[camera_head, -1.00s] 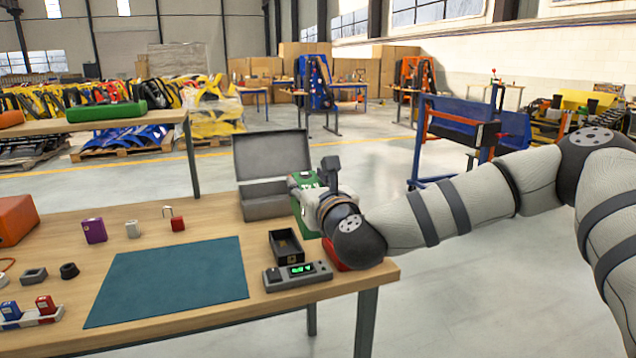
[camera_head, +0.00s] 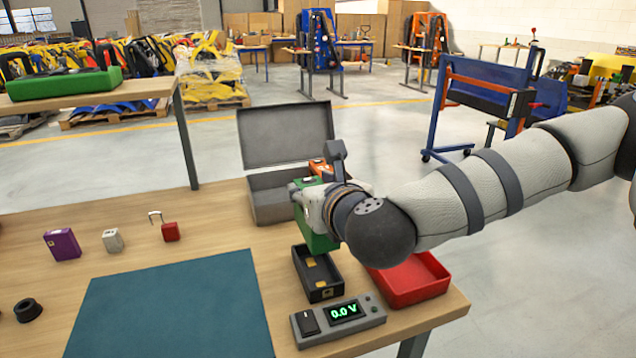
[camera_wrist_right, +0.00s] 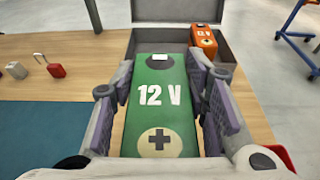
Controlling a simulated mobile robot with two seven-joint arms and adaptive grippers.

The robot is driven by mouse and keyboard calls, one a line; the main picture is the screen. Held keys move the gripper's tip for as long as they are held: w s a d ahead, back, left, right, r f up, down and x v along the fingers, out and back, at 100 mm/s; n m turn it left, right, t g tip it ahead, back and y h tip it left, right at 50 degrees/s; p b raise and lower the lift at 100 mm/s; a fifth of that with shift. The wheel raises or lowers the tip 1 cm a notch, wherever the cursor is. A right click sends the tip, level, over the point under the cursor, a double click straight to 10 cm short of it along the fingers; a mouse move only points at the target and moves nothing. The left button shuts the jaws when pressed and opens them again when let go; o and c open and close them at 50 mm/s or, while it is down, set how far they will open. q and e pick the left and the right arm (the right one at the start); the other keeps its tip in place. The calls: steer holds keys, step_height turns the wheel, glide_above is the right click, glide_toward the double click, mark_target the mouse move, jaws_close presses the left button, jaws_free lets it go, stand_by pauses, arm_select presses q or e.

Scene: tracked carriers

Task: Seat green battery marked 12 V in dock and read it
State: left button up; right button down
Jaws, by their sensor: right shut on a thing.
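The green battery marked 12 V (camera_wrist_right: 158,98) is between the two fingers of my right gripper (camera_wrist_right: 160,112) in the right wrist view. In the head view the battery (camera_head: 313,232) shows partly behind my right gripper (camera_head: 318,205), which is shut on it. It is behind the black dock (camera_head: 317,281), an open tray with yellow contacts inside and nothing seated in it. Whether the battery touches the table is hard to tell. A grey meter (camera_head: 338,321) in front of the dock reads 0.0 V. My left gripper is not in view.
An open grey case (camera_head: 270,207) stands behind, with an orange 12 V battery (camera_wrist_right: 203,41) in it. A red tray (camera_head: 421,285) is right of the dock. A teal mat (camera_head: 172,310), purple box (camera_head: 62,245), white block (camera_head: 112,240) and red padlock (camera_head: 170,232) lie left.

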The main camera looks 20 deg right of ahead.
steer(key=shift+r, duration=0.15)
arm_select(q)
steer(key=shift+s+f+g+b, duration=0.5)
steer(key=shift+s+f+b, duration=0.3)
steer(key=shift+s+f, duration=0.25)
arm_select(e)
steer(key=shift+w+f, duration=0.1)
steer(key=shift+f, duration=2.75)
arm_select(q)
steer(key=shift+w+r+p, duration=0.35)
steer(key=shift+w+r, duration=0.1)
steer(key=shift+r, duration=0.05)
arm_select(e)
steer(key=shift+r, duration=0.1)
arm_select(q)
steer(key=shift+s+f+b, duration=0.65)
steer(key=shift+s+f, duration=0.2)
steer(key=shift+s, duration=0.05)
arm_select(e)
steer(key=shift+f, duration=2.15)
steer(key=c, duration=1)
jaws_free()
steer(key=shift+o, duration=0.8)
steer(key=shift+f, duration=0.15)
